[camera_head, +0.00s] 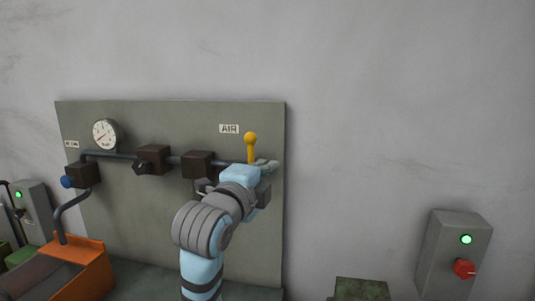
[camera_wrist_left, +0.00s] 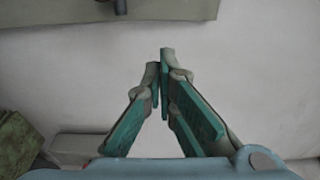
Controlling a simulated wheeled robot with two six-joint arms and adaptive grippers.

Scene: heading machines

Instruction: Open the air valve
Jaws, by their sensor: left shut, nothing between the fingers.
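The air valve's yellow lever (camera_head: 251,148) with its ball knob stands upright at the right end of the pipe, next to the AIR label (camera_head: 229,128). My left arm comes up from below in the head view. My left gripper (camera_head: 267,165) is at the foot of the lever, its tips just to the lever's right. The gripper and wrist hide the valve body, and I cannot tell whether they touch the lever. In the left wrist view the gripper (camera_wrist_left: 159,68) is shut and empty, and the lever is not visible. My right gripper is not in view.
The grey-green panel (camera_head: 150,240) carries a gauge (camera_head: 105,133), dark pipe blocks and a blue knob (camera_head: 67,181). An orange machine part (camera_head: 88,260) is at lower left. A grey box with a red knob (camera_head: 464,269) is at right. The wall between is bare.

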